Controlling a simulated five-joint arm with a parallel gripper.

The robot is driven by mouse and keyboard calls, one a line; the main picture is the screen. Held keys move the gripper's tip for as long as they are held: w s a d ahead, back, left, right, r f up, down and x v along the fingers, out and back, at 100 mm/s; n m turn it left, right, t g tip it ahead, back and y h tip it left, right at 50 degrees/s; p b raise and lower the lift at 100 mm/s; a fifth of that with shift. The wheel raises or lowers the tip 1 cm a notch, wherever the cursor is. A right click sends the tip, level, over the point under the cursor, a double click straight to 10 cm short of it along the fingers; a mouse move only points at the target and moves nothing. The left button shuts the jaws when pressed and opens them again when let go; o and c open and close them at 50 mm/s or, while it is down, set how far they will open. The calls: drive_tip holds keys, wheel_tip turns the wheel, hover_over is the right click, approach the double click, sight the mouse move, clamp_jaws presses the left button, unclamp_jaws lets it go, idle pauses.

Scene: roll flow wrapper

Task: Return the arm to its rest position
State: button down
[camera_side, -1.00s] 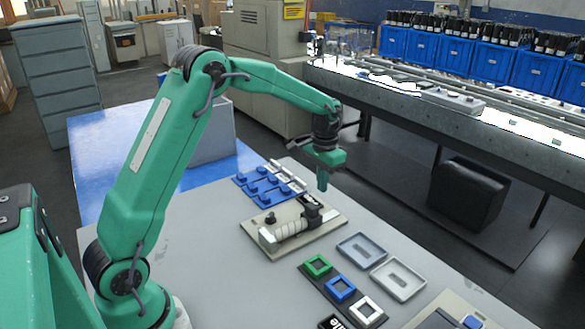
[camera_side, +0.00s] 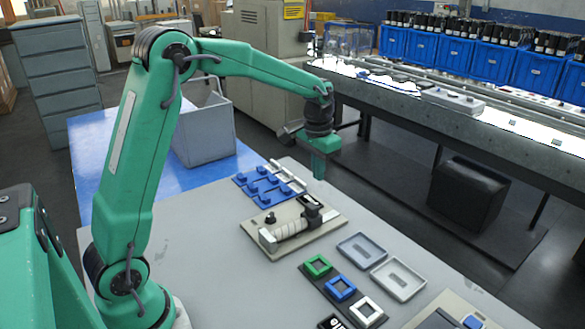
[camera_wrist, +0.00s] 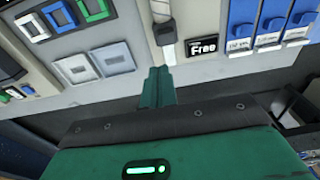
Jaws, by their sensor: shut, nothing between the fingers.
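My green arm reaches over the grey table (camera_side: 230,290) in the side view. My gripper (camera_side: 319,172) hangs fingers down, empty and shut, above and beyond the table's far edge. In the wrist view my gripper (camera_wrist: 161,74) shows its two green fingers pressed together with nothing between them. The roll fixture (camera_side: 292,230), a beige plate with a white roll on it, lies on the table nearer the arm's base than the gripper. Part of it shows in the wrist view (camera_wrist: 165,25).
A blue holder with blue and white pieces (camera_side: 268,182) lies behind the fixture. Two grey trays (camera_side: 362,249) and green, blue and white square frames (camera_side: 340,289) lie to the right. A grey bin (camera_side: 203,130) stands on the blue surface. A conveyor (camera_side: 460,115) runs behind.

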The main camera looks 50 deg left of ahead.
drive_tip(key=s+d+r+t, duration=0.2)
drive_tip(key=s+d+r, duration=0.2)
drive_tip(key=s+r, duration=0.6)
drive_tip(key=s+d+f+t, duration=0.2)
drive_tip(key=s+d, duration=0.1)
drive_tip(key=s, duration=1.2)
drive_tip(key=shift+s+f+t, duration=0.2)
drive_tip(key=shift+s+t, duration=0.05)
drive_tip(key=shift+t, duration=0.15)
